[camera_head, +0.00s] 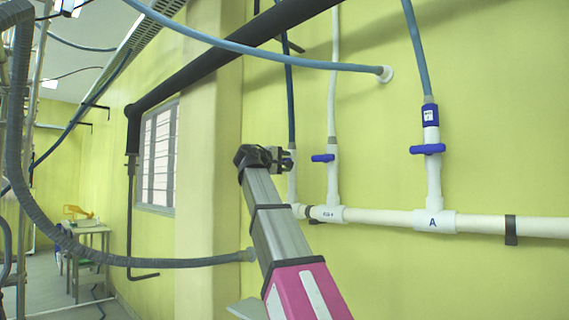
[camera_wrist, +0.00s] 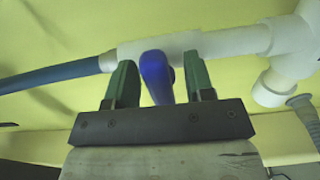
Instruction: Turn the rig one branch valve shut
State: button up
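In the wrist view a blue valve handle (camera_wrist: 156,78) sits on a white branch pipe (camera_wrist: 215,42), between the two green fingers of my gripper (camera_wrist: 160,82). The fingers are open, one on each side of the handle, with a gap on both sides. In the head view my gripper (camera_head: 284,160) is at the leftmost white branch (camera_head: 293,188), under a dark blue hose, and hides that handle. Two other branches show blue handles lying sideways, a middle one (camera_head: 323,158) and a right one (camera_head: 428,149). I cannot read which branch is rig one.
A white main pipe (camera_head: 488,225) runs along the yellow wall, with a tee marked A (camera_head: 435,221). A grey hose (camera_head: 180,262) crosses low behind my arm. A blue hose (camera_head: 250,48) and a thick black pipe (camera_head: 205,72) pass above. A small table (camera_head: 88,231) stands far left.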

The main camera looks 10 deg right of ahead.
jog(key=v, duration=1)
jog(key=shift+s+a, duration=0.2)
jog(key=shift+a, duration=0.1)
dwell(0.4)
